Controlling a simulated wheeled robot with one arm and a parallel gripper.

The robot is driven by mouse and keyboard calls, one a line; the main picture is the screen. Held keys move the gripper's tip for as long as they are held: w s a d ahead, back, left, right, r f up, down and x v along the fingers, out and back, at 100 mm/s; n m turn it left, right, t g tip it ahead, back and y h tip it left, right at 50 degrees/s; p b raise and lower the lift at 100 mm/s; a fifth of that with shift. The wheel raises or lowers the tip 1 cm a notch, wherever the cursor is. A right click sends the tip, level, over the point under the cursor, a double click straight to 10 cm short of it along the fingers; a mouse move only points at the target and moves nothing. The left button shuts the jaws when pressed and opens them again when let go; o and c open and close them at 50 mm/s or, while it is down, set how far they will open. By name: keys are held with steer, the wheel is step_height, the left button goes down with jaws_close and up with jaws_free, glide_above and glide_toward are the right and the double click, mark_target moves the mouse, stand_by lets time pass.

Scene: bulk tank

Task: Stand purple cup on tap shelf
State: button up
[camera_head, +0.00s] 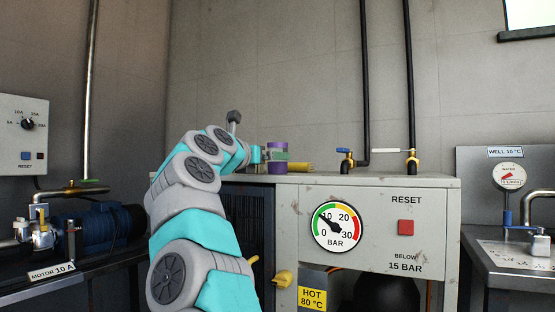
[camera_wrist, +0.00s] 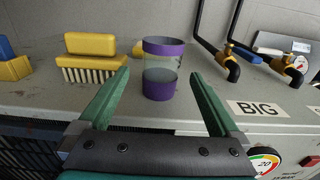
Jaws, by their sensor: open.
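The purple cup (camera_wrist: 160,88), clear in the middle with purple bands at top and bottom, stands upright on the grey cabinet top. It also shows in the head view (camera_head: 277,151), just right of my gripper (camera_head: 256,154). In the wrist view my gripper (camera_wrist: 160,77) is open, with its green fingers spread to either side of the cup's near side. No grip on the cup shows. I cannot tell which surface is the tap shelf.
A yellow brush (camera_wrist: 92,45) stands left of the cup, with another yellow and blue item (camera_wrist: 14,68) farther left. Black pipes (camera_head: 364,80) rise behind the taps. A metal counter (camera_head: 500,258) with a water meter (camera_head: 508,175) is at the right.

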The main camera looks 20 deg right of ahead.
mark_target(275, 173)
steer(key=p+x, duration=0.2)
steer(key=x, duration=0.2)
steer(key=shift+w+d+r, duration=0.1)
steer(key=shift+d+r, duration=0.05)
steer(key=shift+w+d, duration=0.35)
steer(key=shift+d, duration=0.15)
steer(key=shift+c, duration=0.3)
steer(key=c, duration=1.5)
